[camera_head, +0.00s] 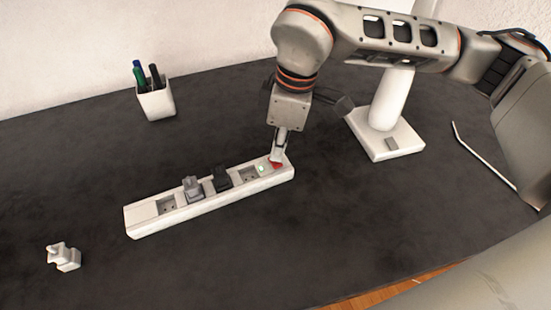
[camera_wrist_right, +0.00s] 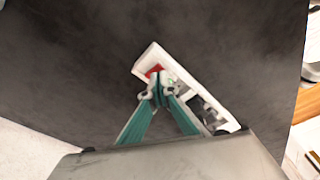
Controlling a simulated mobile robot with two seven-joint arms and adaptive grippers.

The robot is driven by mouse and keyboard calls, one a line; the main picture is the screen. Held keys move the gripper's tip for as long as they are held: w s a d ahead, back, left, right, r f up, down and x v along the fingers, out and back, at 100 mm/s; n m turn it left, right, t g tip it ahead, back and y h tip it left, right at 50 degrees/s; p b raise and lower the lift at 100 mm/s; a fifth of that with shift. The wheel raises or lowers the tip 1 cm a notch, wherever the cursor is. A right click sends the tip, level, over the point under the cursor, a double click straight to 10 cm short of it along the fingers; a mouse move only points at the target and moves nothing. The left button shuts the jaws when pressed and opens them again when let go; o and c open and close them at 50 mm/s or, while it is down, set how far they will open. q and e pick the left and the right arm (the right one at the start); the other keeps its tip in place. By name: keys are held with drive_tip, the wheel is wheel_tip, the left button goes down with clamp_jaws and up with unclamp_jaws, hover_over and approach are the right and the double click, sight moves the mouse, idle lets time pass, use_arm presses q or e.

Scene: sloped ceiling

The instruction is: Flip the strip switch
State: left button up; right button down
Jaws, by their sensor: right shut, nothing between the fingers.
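The white power strip (camera_head: 210,206) lies on the dark table, running from lower left to upper right. Its red switch (camera_head: 276,164) is at the right end, beside a small lit green light (camera_head: 261,169). My right gripper (camera_head: 277,158) is shut and points down at the switch, its fingertips over or touching it and partly hiding it. In the right wrist view the closed fingertips (camera_wrist_right: 156,93) are close beside the red switch (camera_wrist_right: 153,71). Contact cannot be told for certain. My left gripper is not in view.
A grey plug (camera_head: 192,188) and a black plug (camera_head: 221,177) sit in the strip. A loose white adapter (camera_head: 64,257) lies at the lower left. A pen cup (camera_head: 156,101) stands at the back left. A white lamp base (camera_head: 384,137) stands right of the gripper.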

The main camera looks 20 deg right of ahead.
sight(278, 164)
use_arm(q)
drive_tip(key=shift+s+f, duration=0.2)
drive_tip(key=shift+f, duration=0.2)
use_arm(e)
drive_tip(key=shift+f, duration=1)
idle(0.8)
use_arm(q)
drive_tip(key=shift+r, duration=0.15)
use_arm(e)
drive_tip(key=shift+r, duration=0.15)
drive_tip(key=shift+r+p, duration=1)
drive_tip(key=shift+r, duration=0.8)
drive_tip(key=shift+r+p, duration=1)
drive_tip(key=shift+r, duration=0.65)
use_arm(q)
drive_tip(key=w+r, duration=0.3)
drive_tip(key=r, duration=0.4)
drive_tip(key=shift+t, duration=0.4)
use_arm(e)
drive_tip(key=shift+f, duration=0.15)
